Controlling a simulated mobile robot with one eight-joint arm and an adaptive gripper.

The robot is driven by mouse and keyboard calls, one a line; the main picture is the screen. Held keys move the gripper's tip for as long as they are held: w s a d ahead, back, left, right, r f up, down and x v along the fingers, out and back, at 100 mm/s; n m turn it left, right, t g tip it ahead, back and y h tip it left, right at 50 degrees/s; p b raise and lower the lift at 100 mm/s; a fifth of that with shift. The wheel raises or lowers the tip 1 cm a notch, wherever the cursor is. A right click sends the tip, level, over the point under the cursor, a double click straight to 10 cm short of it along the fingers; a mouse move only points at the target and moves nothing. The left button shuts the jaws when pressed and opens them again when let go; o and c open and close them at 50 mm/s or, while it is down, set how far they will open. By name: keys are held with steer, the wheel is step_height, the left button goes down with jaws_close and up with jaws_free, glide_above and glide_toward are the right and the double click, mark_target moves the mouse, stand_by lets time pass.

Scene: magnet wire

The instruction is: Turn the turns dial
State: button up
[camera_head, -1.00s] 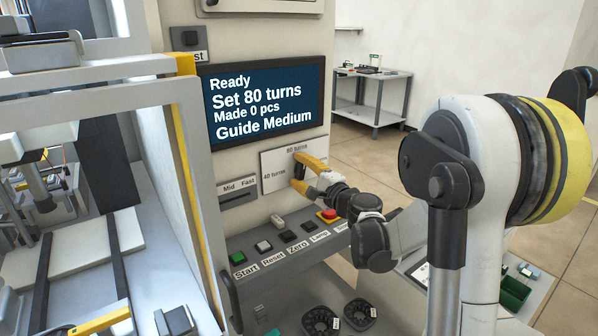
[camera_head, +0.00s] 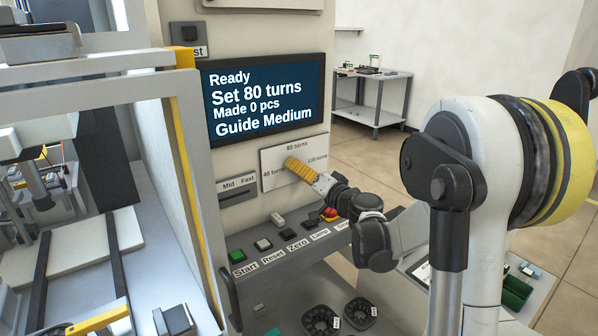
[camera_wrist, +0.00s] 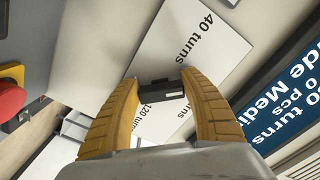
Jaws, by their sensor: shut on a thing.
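The turns dial is a small dark knob (camera_wrist: 165,88) on a white plate (camera_head: 272,157) below the screen. The plate is marked 40, 80 and 120 turns. In the wrist view the two yellow fingers of my gripper (camera_wrist: 160,80) stand on both sides of the knob and are shut on it. In the head view my gripper (camera_head: 291,164) reaches the plate from the lower right, its fingers overlapping edge-on, and hides the knob. The screen (camera_head: 264,98) reads Ready, Set 80 turns, Made 0 pcs, Guide Medium.
A Mid/Fast selector (camera_head: 238,190) sits left of the plate. Below is a ledge with a green start button (camera_head: 237,257) and several other buttons. The red stop button (camera_head: 329,214) is close under my gripper and also shows in the wrist view (camera_wrist: 10,98).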

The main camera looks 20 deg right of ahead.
steer(key=n, duration=0.4)
steer(key=shift+d+f+n, duration=0.1)
steer(key=shift+d+n, duration=0.05)
steer(key=shift+n, duration=0.15)
steer(key=n, duration=0.4)
steer(key=shift+w+d+n, duration=0.1)
steer(key=shift+d+n, duration=0.1)
steer(key=shift+n, duration=0.1)
steer(key=o, duration=1.2)
steer(key=s+d, duration=0.2)
steer(key=s, duration=1)
steer(key=shift+d, duration=0.15)
